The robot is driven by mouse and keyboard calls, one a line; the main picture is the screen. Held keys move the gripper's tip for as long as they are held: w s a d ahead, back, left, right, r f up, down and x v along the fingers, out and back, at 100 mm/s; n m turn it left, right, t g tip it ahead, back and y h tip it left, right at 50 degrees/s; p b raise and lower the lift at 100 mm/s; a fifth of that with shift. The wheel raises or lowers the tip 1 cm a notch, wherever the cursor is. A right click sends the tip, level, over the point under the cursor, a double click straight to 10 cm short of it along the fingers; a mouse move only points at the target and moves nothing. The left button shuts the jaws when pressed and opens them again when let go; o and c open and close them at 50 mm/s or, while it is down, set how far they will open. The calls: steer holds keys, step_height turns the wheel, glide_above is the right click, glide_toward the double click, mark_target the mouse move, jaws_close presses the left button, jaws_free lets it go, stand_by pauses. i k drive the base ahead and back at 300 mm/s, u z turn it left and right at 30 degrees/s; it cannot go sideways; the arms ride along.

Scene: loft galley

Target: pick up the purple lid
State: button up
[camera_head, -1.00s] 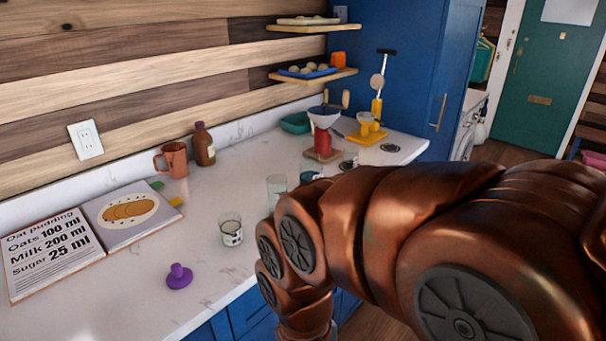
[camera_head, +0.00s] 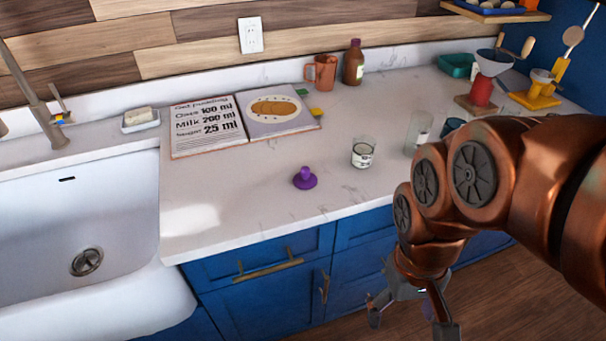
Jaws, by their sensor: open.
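The purple lid (camera_head: 305,179) lies on the white counter near its front edge, with its knob pointing up. My gripper (camera_head: 408,316) hangs in front of the blue cabinets, below counter height, to the right of the lid. It is open and empty, its fingers spread apart. The lid is fully in sight and nothing touches it.
A measuring glass (camera_head: 363,153) stands right of the lid, with a taller clear glass (camera_head: 418,132) beyond. A recipe book (camera_head: 208,128) lies open behind. A white sink (camera_head: 75,225) is at left. The counter (camera_head: 240,200) around the lid is clear.

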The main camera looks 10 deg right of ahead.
mark_target(305, 180)
steer(key=u, duration=3.35)
steer(key=k, duration=0.7)
steer(key=z, duration=1.1)
